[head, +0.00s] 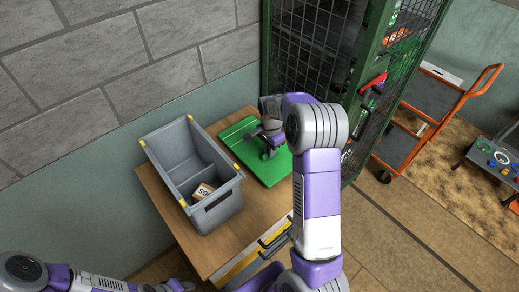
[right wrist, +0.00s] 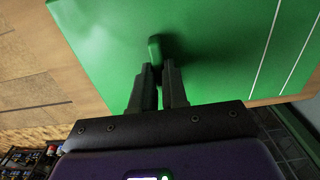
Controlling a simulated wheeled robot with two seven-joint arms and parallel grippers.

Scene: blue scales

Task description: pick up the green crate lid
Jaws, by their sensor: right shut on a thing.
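The green crate lid (head: 270,171) lies flat on the wooden table, right of the grey crate, in the head view. In the right wrist view the lid (right wrist: 100,45) fills most of the picture, with white lines on its right side. My right gripper (head: 270,145) is over the lid. In the right wrist view the right gripper (right wrist: 157,70) is shut on a small raised green handle (right wrist: 155,47) of the lid. My left arm shows at the lower left of the head view, but its gripper's fingers cannot be made out.
The grey crate (head: 170,141) with yellow corners stands on the wooden table (head: 240,236) and holds a small labelled box (head: 203,191). A green mesh cage (head: 355,90) stands close behind and right of the lid. An orange cart (head: 455,108) is farther right.

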